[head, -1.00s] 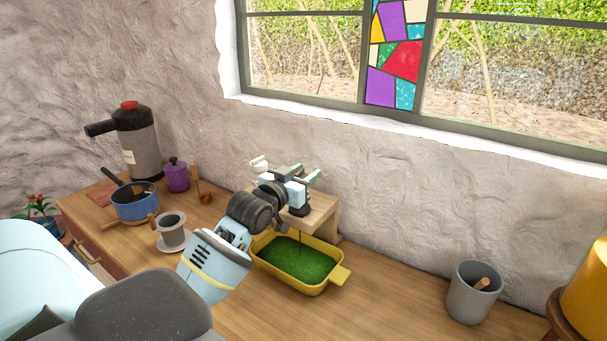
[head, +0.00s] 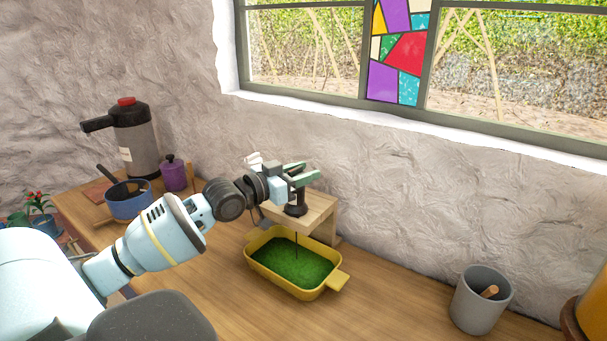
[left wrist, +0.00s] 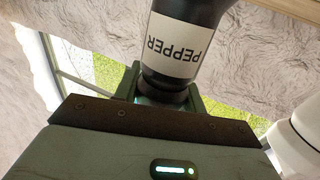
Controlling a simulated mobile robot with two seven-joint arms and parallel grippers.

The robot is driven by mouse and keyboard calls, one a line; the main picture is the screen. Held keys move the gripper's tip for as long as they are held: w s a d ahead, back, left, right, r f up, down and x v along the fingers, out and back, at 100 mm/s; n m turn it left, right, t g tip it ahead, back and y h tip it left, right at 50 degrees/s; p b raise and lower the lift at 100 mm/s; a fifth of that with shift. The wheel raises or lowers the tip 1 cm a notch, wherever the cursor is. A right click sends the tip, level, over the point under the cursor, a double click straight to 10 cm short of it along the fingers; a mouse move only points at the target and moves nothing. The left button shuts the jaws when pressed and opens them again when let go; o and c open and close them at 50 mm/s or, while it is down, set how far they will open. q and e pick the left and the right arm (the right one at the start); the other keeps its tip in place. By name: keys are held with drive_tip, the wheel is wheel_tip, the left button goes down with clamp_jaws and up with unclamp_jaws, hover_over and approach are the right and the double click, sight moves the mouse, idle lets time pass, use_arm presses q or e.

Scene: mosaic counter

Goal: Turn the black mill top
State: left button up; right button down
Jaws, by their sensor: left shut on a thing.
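The black pepper mill (head: 296,208) stands on a small wooden stand (head: 326,218) in the head view, mostly hidden by my left gripper. In the left wrist view the mill's black body (left wrist: 184,45) carries a white label reading PEPPER, upside down in the picture. My left gripper (head: 300,175) reaches it from the left, with its green fingers on either side of the top. In the left wrist view the fingers (left wrist: 165,90) are shut around the mill's narrow dark end, its top. My right gripper is in neither view.
A yellow dish (head: 340,283) with green contents sits in front of the stand. A white object (head: 253,160) is just behind my gripper. A grey pot (head: 478,312) stands right; a purple jar (head: 174,176), blue pot (head: 128,205) and grey flask (head: 138,147) stand left.

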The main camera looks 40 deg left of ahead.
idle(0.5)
use_arm(q)
drive_tip(key=o, duration=1)
drive_tip(key=shift+p+v, duration=0.5)
drive_tip(key=shift+v, duration=3.35)
